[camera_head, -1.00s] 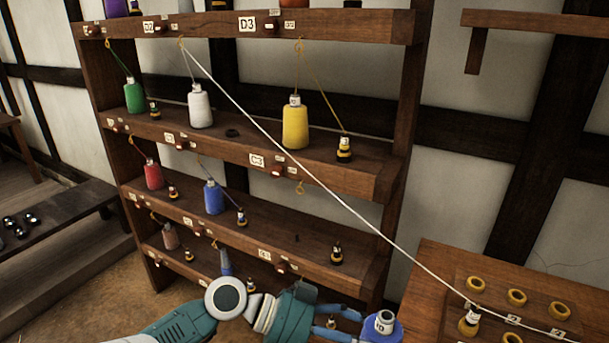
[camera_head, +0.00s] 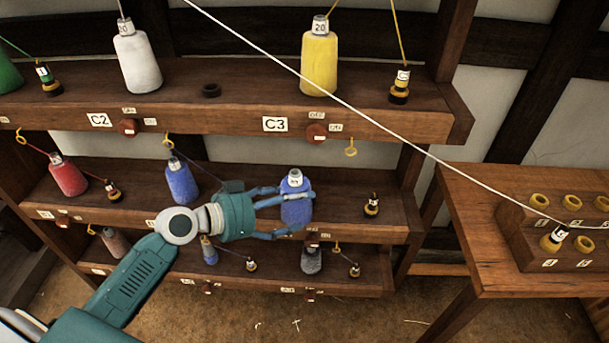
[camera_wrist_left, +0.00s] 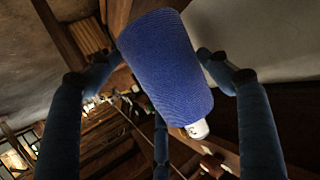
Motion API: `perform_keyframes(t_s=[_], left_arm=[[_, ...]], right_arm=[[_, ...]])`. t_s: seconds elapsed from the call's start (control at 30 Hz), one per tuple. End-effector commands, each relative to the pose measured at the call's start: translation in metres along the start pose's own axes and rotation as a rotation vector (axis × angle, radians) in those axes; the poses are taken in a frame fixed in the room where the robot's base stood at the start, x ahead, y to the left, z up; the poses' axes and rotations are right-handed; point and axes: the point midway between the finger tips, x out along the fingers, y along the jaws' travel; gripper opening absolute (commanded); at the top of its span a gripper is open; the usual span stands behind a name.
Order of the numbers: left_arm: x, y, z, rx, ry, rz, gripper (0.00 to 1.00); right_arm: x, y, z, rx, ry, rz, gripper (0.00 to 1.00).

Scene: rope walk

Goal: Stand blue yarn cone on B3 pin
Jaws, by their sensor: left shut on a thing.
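My left gripper (camera_head: 282,211) is shut on a blue yarn cone (camera_head: 297,205) with a white top. The cone is upright in the head view, at the right part of the middle shelf (camera_head: 345,222). The fingers lie on both sides of it. In the left wrist view the blue cone (camera_wrist_left: 167,65) fills the space between the fingers. The B3 pin is not visible; the cone and gripper cover that part of the shelf. I cannot tell whether the cone touches the shelf. My right gripper is not in view.
Another blue cone (camera_head: 181,182) stands to the left, and a small dark spool (camera_head: 371,205) to the right. The shelf above holds a yellow cone (camera_head: 319,65). A white line crosses the view towards the table (camera_head: 480,225) at right.

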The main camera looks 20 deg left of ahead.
Motion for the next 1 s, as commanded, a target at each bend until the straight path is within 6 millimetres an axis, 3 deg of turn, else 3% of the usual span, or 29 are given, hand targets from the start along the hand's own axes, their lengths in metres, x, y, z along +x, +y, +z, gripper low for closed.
perform_keyframes(t_s=[0.03, 0.1, 0.3, 0.57, 1.0], left_arm=[[0.025, -0.017, -0.001, -0.008, 0.008, -0.034, 0.46], [0.051, -0.034, -0.002, -0.026, 0.007, -0.073, 0.46], [0.098, -0.066, -0.012, -0.054, 0.006, -0.139, 0.46], [0.113, -0.076, -0.013, -0.066, 0.003, -0.157, 0.46], [0.126, -0.075, 0.026, -0.067, 0.004, -0.156, 0.46]], right_arm=[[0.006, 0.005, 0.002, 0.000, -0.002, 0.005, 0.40], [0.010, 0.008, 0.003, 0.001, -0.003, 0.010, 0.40], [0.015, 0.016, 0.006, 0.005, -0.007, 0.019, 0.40], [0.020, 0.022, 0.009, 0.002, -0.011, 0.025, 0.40], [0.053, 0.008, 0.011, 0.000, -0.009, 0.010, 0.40]])
